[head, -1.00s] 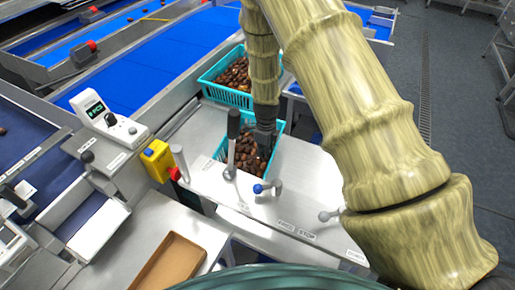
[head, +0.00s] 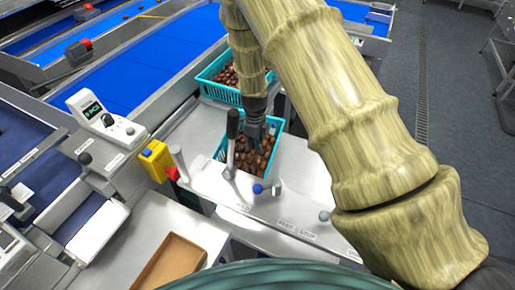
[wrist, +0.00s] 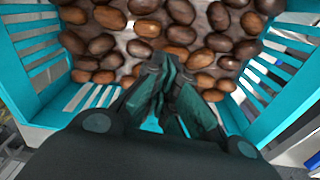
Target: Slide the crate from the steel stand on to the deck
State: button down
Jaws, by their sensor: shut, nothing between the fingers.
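Two turquoise slatted crates of brown dates show in the head view. The nearer crate (head: 280,131) sits on a grey steel surface (head: 304,172), behind a row of levers. The farther crate (head: 208,88) stands just behind it, beside the blue belt. I cannot tell which surface is the stand and which the deck. My gripper (head: 257,140) is shut and empty, pointing down at the nearer crate. In the wrist view my gripper (wrist: 168,72) is in front of the dates (wrist: 130,45), between the crate's side walls (wrist: 28,75). Whether the fingers touch a wall is unclear.
A yellow box (head: 155,161) and a display unit (head: 95,112) stand left. A brown tray (head: 172,262) lies at front. Open floor (head: 450,130) is at right.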

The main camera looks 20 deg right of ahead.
aim_at(256, 153)
notch_tip(256, 153, up, 9)
jog(key=b, duration=0.2)
jog(key=shift+f, duration=0.15)
jog(key=shift+s, duration=0.2)
